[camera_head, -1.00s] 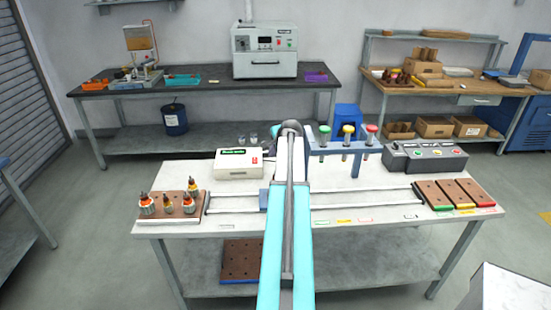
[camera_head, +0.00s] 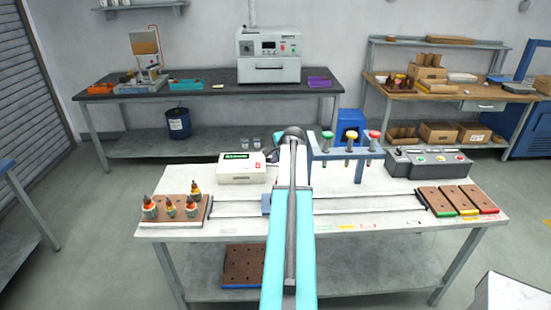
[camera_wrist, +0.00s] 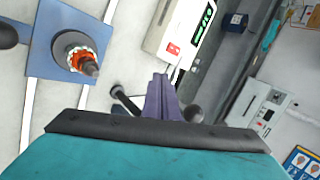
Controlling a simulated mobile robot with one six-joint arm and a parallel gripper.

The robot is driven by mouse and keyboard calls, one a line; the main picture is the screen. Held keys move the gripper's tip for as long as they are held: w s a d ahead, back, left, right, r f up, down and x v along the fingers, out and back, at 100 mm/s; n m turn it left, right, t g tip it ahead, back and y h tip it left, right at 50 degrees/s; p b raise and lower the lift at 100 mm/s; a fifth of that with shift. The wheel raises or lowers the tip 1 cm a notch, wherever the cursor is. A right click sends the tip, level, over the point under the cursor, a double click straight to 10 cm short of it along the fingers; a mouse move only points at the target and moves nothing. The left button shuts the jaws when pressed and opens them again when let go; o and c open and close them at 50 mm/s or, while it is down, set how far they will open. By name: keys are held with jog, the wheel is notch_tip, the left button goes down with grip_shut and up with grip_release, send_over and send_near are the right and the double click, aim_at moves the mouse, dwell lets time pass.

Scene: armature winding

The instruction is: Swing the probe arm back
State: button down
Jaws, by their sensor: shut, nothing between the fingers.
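My gripper (camera_wrist: 160,98) shows in the wrist view as narrow purple-grey fingers, shut and empty. In the head view my own arm hides it. A blue carriage plate (camera_wrist: 42,60) holds an upright armature with an orange winding (camera_wrist: 78,57), left of the fingers and apart from them. In the head view only an edge of the plate (camera_head: 266,204) shows beside my arm. A dark rod with a round end (camera_wrist: 122,97) lies just left of the fingers; it may be the probe arm, but I cannot tell. A white tester (camera_wrist: 172,28) with a green display stands beyond; it also shows in the head view (camera_head: 242,169).
Rails (camera_head: 370,203) cross the bench. A board with several armatures (camera_head: 205,207) is at left, three brown trays (camera_head: 458,201) at right. A blue rack with green, yellow and red-topped pieces (camera_head: 345,153) and a button box (camera_head: 428,162) stand at the back right.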

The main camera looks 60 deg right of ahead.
jog(key=w+a+b+v, duration=0.1)
jog(key=a+b+v, duration=0.1)
jog(key=v, duration=0.8)
jog(key=shift+a+b, duration=0.25)
jog(key=shift+b, duration=0.25)
jog(key=shift+s+r, duration=0.15)
